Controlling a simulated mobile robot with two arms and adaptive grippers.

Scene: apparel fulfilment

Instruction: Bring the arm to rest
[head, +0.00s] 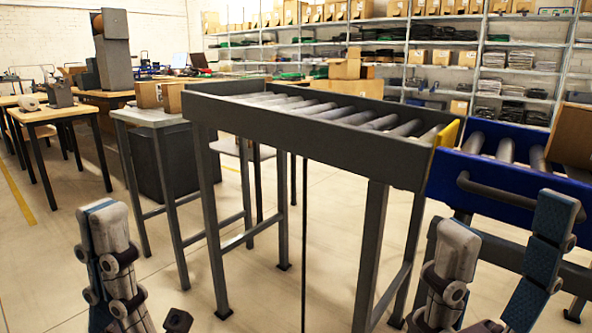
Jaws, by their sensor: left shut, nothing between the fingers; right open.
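My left gripper (104,212) is at the lower left of the head view with its fingers pointing up. Its fingers are together and hold nothing. My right gripper (506,222) is at the lower right, also pointing up. Its two fingers stand wide apart, one grey and one showing a blue textured face, with nothing between them. Both grippers appear in front of the conveyor, and the lower parts of both arms are cut off by the bottom edge.
A dark grey roller conveyor (300,117) with a yellow end stands in the middle. A blue roller unit (505,182) holding a cardboard box (572,138) adjoins it at the right. A small table (150,117) with boxes stands left. Stocked shelves line the back. Open floor (45,265) lies left.

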